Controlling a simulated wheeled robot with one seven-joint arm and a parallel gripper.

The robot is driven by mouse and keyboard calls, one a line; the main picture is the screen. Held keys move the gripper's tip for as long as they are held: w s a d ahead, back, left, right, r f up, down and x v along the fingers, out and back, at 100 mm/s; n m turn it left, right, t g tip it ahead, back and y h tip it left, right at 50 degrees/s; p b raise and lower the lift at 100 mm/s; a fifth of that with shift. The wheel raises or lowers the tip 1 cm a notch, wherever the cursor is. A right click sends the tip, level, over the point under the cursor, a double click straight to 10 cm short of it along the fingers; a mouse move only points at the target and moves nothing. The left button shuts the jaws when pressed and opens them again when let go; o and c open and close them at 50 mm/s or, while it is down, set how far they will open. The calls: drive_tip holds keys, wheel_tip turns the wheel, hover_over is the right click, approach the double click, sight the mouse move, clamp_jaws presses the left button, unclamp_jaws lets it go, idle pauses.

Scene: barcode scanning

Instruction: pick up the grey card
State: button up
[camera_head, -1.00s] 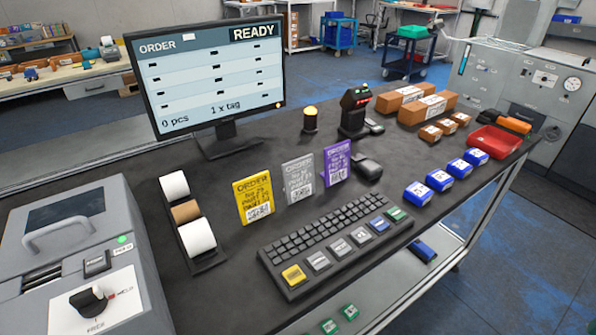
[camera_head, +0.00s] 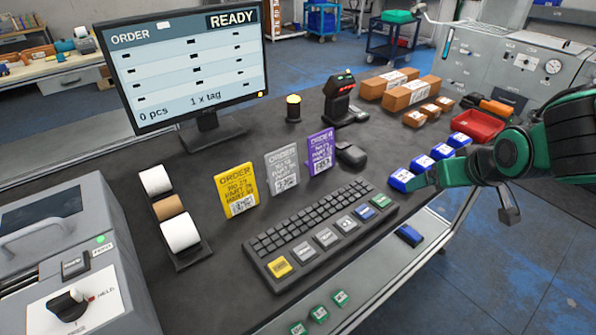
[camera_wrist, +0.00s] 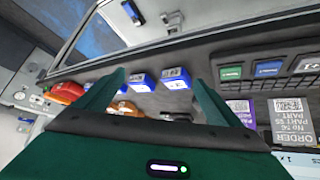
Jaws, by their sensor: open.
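The grey card (camera_head: 283,171) stands upright on the dark table between the yellow card (camera_head: 237,190) and the purple card (camera_head: 320,152). It also shows in the wrist view, upside down at the right (camera_wrist: 293,122). My gripper (camera_head: 418,182) is at the right of the table in the head view, beside the blue boxes and well apart from the grey card. In the wrist view its two green fingers (camera_wrist: 158,92) are spread, with nothing held between them. Blue boxes show beyond the fingers there.
A keyboard (camera_head: 310,228) lies in front of the cards. Several blue-and-white boxes (camera_head: 441,151) line the right edge near a red tray (camera_head: 478,126). A monitor (camera_head: 205,125) and a scanner (camera_head: 338,100) stand behind. A black mouse-like object (camera_head: 351,156) sits right of the purple card.

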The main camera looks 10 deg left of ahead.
sight(281, 160)
drive_tip(key=a+n+y, duration=0.1)
drive_tip(key=a, duration=0.4)
drive_tip(key=a+n+y, duration=0.1)
drive_tip(key=a, duration=0.4)
drive_tip(key=a+n+t+y, duration=0.1)
drive_tip(key=a, duration=0.4)
drive_tip(key=shift+w+a+r+y, duration=0.3)
drive_tip(key=shift+w+a+y, duration=0.05)
drive_tip(key=shift+w+y, duration=0.05)
drive_tip(key=s+a+n+y, duration=0.1)
drive_tip(key=a, duration=0.4)
drive_tip(key=s+a+r+n+y, duration=0.1)
drive_tip(key=s+a+y, duration=0.1)
drive_tip(key=a, duration=0.3)
drive_tip(key=s+a+r+n+y, duration=0.1)
drive_tip(key=s+a, duration=0.1)
drive_tip(key=a, duration=0.4)
drive_tip(key=shift+r+y, duration=0.2)
drive_tip(key=shift+y, duration=0.2)
drive_tip(key=x, duration=0.4)
drive_tip(key=shift+w+d+x, duration=0.1)
drive_tip(key=shift+x, duration=1.5)
drive_tip(key=shift+w+d+x, duration=0.1)
drive_tip(key=shift+d+x, duration=0.05)
drive_tip(key=shift+x, duration=1.4)
drive_tip(key=c, duration=1.1)
